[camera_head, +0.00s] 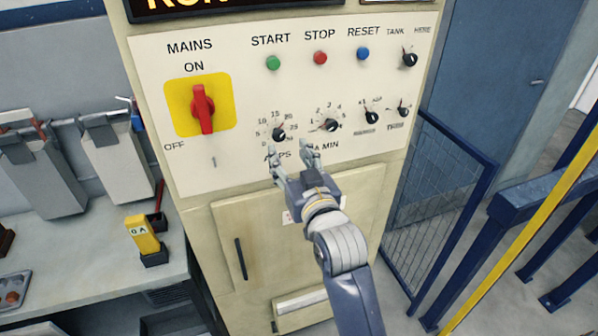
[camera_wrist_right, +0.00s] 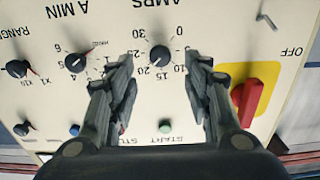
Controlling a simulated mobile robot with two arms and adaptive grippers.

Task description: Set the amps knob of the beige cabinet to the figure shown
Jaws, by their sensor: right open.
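The beige cabinet (camera_head: 228,236) fills the middle of the head view. Its amps knob (camera_head: 279,134) is small and dark, on a scale from 0 to 30. In the right wrist view, upside down, the amps knob (camera_wrist_right: 160,55) shows between the fingertips, apart from them; its mark seems to point near 20. My right gripper (camera_head: 289,154) is open and empty, just below and in front of the knob. It also frames the knob in the wrist view (camera_wrist_right: 161,68). A yellow sign (camera_head: 142,234) on the bench reads about "0 A"; any further digit is unclear. My left gripper is out of view.
The A MIN knob (camera_head: 331,125) is close to the right of the amps knob. A red mains switch (camera_head: 203,108) stands out at the left. Start, stop and reset buttons sit above. Blue railings (camera_head: 470,165) stand right of the cabinet; a bench (camera_head: 95,262) is left.

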